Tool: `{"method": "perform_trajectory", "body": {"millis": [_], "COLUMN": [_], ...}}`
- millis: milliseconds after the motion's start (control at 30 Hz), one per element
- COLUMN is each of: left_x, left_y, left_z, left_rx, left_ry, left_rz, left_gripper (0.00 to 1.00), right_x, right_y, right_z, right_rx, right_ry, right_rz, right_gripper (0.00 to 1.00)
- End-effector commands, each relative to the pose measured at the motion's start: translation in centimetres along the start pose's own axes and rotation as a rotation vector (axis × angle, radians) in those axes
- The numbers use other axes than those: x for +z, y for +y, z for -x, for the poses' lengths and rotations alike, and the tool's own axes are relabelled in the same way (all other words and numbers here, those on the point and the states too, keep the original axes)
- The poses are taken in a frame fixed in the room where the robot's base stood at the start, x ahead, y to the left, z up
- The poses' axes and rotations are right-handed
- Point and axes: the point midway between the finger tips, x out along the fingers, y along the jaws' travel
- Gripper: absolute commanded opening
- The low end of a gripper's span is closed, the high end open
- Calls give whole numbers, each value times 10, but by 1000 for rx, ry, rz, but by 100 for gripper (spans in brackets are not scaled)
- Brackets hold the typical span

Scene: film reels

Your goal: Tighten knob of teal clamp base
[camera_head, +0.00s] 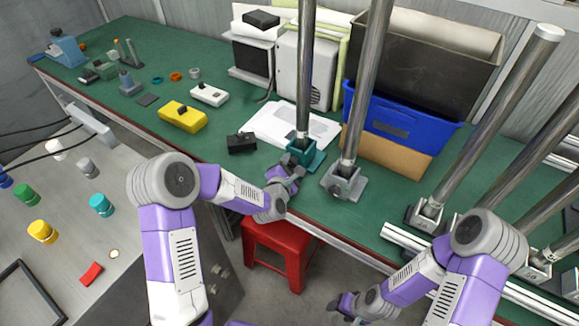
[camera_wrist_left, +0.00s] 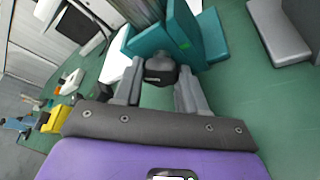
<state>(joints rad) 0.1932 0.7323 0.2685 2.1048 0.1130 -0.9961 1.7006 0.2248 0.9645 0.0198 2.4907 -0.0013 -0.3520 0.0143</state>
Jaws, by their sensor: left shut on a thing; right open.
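The teal clamp base (camera_head: 310,158) stands on the green bench top near its front edge, with a metal pole (camera_head: 304,75) upright in it. In the left wrist view the teal clamp base (camera_wrist_left: 183,32) fills the upper middle, and its dark knob (camera_wrist_left: 160,72) faces my gripper. My left gripper (camera_head: 291,168) reaches the knob from the front. In the left wrist view its fingers (camera_wrist_left: 157,80) are on either side of the knob and shut on it. My right gripper (camera_head: 345,305) is open and empty, low in front of the bench, away from the clamp.
A grey clamp base (camera_head: 345,182) with its own pole stands just right of the teal one. A black box (camera_head: 242,143) and white sheets (camera_head: 285,125) lie to the left. A blue bin (camera_head: 400,115) is behind. A red stool (camera_head: 278,250) stands below the bench edge.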

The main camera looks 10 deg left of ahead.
Motion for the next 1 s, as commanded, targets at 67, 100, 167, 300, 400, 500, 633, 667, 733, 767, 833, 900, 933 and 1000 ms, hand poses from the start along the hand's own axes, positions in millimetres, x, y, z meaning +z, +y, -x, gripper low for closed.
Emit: {"method": "perform_trajectory", "body": {"millis": [67, 100, 167, 300, 400, 500, 633, 667, 733, 767, 833, 900, 933, 1000], "left_x": [0, 0, 0, 1, 0, 0, 0, 0, 0, 0, 0, 1, 1, 1], "left_y": [0, 0, 0, 0, 0, 0, 0, 0, 0, 0, 0, 1, 1, 1], "left_z": [0, 0, 0, 0, 0, 0, 0, 0, 1, 2, 8, 16, 21, 33], "left_rx": [0, 0, 0, 0, 0, 0, 0, 0, 0, 0, -1, -2, -1, -2], "left_ry": [0, 0, -1, -1, -1, -1, -1, -1, 0, 0, 0, 0, -1, -1], "left_rz": [-1, -1, -1, 0, 0, 0, 0, 0, 0, 1, 1, 1, 0, 0], "left_gripper": [10, 10, 10, 45, 61, 66, 66, 66, 66, 66, 66, 66, 66, 66], "right_x": [0, 0, 0, 0, 0, 0, 0, 0, 0, 0, 0, 0, 0, 0], "right_y": [0, 0, 0, 0, 0, 0, 0, 0, 0, 0, -1, -2, -2, -3], "right_z": [0, 0, 0, 0, 0, 0, 0, 0, 0, 1, 2, 4, 5, 8], "right_rx": [0, 0, 0, 0, 0, 0, 0, 0, 0, 0, 0, 0, 0, 0], "right_ry": [0, 0, 0, 0, 0, 0, 0, 0, 0, 0, 0, 0, 0, 0], "right_rz": [0, 0, 0, 0, 0, 0, 0, 0, 0, 0, 0, 0, 0, 0], "right_gripper": [57, 57, 57, 57, 57, 57, 57, 57, 57, 57, 57, 57, 57, 57]}}
